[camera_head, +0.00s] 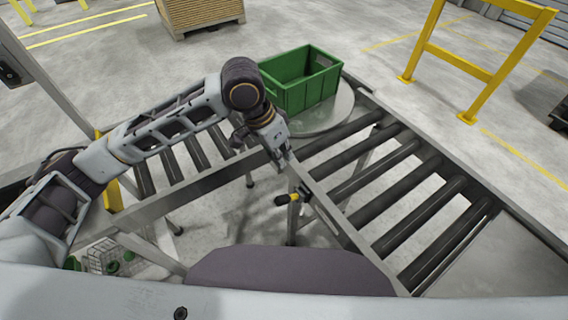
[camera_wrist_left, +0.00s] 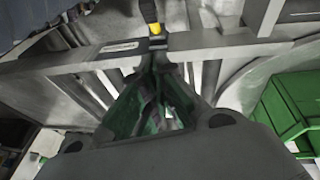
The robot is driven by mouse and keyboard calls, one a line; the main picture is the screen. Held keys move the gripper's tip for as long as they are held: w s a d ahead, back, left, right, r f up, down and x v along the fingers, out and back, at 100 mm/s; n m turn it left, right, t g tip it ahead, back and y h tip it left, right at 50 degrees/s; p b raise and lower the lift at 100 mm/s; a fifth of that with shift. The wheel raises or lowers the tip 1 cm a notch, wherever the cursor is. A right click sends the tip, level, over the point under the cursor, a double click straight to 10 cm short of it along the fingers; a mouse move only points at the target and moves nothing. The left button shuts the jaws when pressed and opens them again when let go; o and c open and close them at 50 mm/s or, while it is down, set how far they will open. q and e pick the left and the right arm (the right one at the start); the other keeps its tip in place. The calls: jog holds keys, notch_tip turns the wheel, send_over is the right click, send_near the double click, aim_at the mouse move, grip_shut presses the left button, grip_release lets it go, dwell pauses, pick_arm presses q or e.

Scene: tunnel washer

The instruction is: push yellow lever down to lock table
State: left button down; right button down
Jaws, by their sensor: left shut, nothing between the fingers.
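The lever (camera_head: 288,198), with a yellow part and a black grip, sticks out from the conveyor frame near the table's corner. It also shows at the top middle of the left wrist view (camera_wrist_left: 154,29). My left gripper (camera_head: 286,157) is shut and empty, just above and behind the lever in the head view. In the wrist view its fingertips (camera_wrist_left: 159,66) point toward the frame rail, with a gap in the picture to the yellow part. I cannot tell whether they touch the rail. The round table (camera_head: 338,112) carries a green crate (camera_head: 318,88). My right gripper is not in view.
Roller conveyors (camera_head: 405,190) run to the right, and more rollers (camera_head: 196,150) lie to the left under my arm. A metal rail (camera_head: 335,215) borders the rollers. A yellow guard rail (camera_head: 455,62) stands at the back right. A wooden pallet load (camera_head: 200,12) is at the back.

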pick_arm(q)
send_over(288, 198)
jog(key=w+d, duration=0.1)
jog(key=w, duration=0.3)
notch_tip(288, 198, down, 9)
jog(key=shift+s+a+f+p, duration=0.35)
jog(key=shift+s+f, duration=0.25)
jog(key=shift+f, duration=0.25)
jog(key=shift+s+a+f+p, duration=0.2)
jog(key=shift+s+f+p, duration=0.1)
jog(key=shift+s+f, duration=0.4)
jog(key=shift+w+f, duration=0.1)
jog(key=shift+w, duration=0.1)
jog(key=shift+w+f, duration=0.1)
